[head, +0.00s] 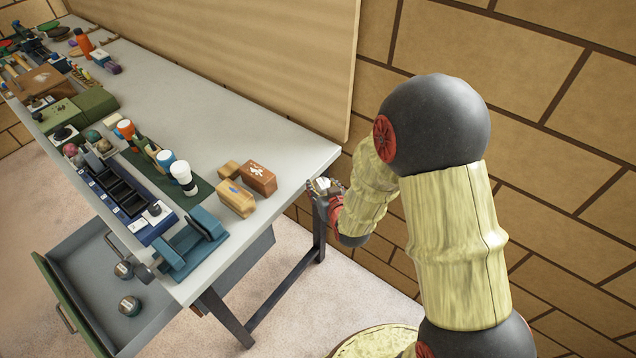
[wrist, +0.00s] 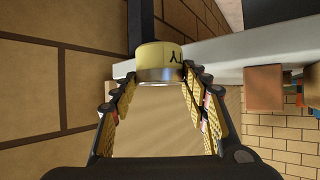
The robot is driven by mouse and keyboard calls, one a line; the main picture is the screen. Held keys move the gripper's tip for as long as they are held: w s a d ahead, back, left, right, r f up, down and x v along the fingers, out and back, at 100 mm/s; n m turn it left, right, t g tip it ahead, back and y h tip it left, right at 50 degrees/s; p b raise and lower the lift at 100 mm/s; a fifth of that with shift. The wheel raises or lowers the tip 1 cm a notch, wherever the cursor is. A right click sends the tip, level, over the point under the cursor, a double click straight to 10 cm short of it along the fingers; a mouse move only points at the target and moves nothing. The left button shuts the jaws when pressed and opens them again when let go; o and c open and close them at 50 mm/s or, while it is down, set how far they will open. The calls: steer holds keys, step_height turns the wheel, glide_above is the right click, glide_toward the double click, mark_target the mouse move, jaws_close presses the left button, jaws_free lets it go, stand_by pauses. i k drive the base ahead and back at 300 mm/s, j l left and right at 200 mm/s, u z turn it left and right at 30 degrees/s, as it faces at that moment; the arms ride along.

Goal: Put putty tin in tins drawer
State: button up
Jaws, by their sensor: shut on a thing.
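The putty tin (wrist: 160,55) is a short yellow tin with a silver rim and dark letters, part of which read "TY". My gripper (wrist: 158,84) is shut on it, with one finger on each side. In the head view my gripper (head: 324,189) is by the right end of the workbench, and the tin is small and mostly unreadable there. An open drawer (head: 46,270) with a green front is pulled out under the bench at lower left, far from my gripper. Two round metal-topped tins (head: 129,306) show in it.
The grey workbench (head: 265,135) carries a blue vise (head: 190,243), wooden blocks (head: 236,198), a brown box (head: 258,178), white-capped bottles (head: 183,178) and a dark blue organiser (head: 125,190) along its front. A brick wall (head: 560,150) stands close to my arm.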

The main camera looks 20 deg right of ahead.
mark_target(86, 268)
steer(key=k+j, duration=0.2)
steer(key=j, duration=0.2)
steer(key=k+j, duration=0.2)
steer(key=j, duration=0.2)
steer(key=k+j, duration=0.2)
steer(key=j, duration=0.15)
steer(key=k+j+u, duration=0.1)
steer(key=j, duration=0.3)
steer(key=k+j, duration=0.25)
steer(key=j, duration=0.15)
steer(key=i+j, duration=0.1)
steer(key=j, duration=0.3)
steer(key=i+j, duration=0.15)
steer(key=j, duration=0.25)
steer(key=z, duration=0.05)
